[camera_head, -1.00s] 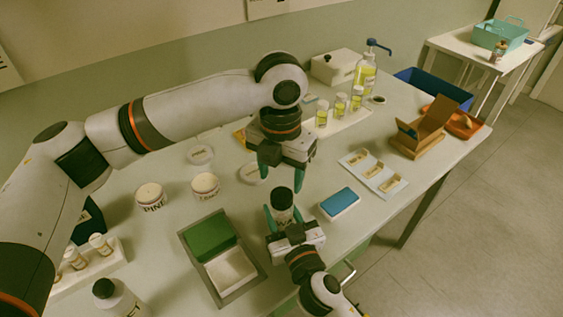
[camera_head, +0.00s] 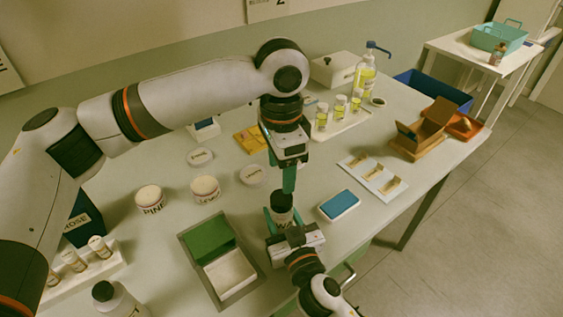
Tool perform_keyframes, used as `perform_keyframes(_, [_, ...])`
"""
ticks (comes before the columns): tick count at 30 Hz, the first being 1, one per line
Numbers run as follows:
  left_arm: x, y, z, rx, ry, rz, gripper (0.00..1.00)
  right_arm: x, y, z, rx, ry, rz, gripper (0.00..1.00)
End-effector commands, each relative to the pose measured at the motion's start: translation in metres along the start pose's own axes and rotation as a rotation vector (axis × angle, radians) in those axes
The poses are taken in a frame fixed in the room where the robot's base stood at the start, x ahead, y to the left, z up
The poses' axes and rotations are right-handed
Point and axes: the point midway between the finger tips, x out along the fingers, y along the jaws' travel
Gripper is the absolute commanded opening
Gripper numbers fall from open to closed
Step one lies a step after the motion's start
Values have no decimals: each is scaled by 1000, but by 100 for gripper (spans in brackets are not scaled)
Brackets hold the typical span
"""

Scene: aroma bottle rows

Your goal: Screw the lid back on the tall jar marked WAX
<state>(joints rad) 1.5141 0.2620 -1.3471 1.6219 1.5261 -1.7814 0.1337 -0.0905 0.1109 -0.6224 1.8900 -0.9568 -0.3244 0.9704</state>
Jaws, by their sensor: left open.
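A tall jar with a black lid (camera_head: 282,200) on its top stands near the table's front edge. The jar's label is mostly hidden, so I cannot read its marking. My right gripper (camera_head: 282,219) comes from the front and is shut on the jar's body, one finger on each side. My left gripper (camera_head: 289,188) points down just above the lid, seen edge-on with its fingers overlapping. It is open, and I cannot tell whether its tips reach around the lid.
A tray with a green pad (camera_head: 259,272) lies left of the jar, and a blue-topped box (camera_head: 339,205) lies right. A PINE jar (camera_head: 151,200), another squat jar (camera_head: 205,189) and loose round lids (camera_head: 200,157) stand behind left.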

Motion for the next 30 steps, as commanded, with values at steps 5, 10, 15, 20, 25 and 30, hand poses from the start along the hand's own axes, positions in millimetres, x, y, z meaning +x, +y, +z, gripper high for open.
perform_keyframes(5, [-4, 0, 0, -366, 0, 1, 59, 0, 0, 0, 0, -1, 0, 0])
perform_keyframes(10, [-5, 0, 0, -585, 0, 1, 59, 0, 0, 0, 0, -1, 0, 0])
perform_keyframes(15, [-6, 0, 0, -664, 1, 0, 59, 0, 0, 0, 0, -1, 0, 0])
perform_keyframes(20, [-6, 0, 0, -668, 1, 0, 59, 0, 0, 0, 0, -1, 0, 0])
perform_keyframes(25, [-5, 0, 0, -667, 1, 0, 59, 0, 0, 0, 0, -1, 0, 0])
perform_keyframes(30, [9, 0, 0, -667, 4, 0, 59, 0, 0, 0, 0, -1, 0, 0])
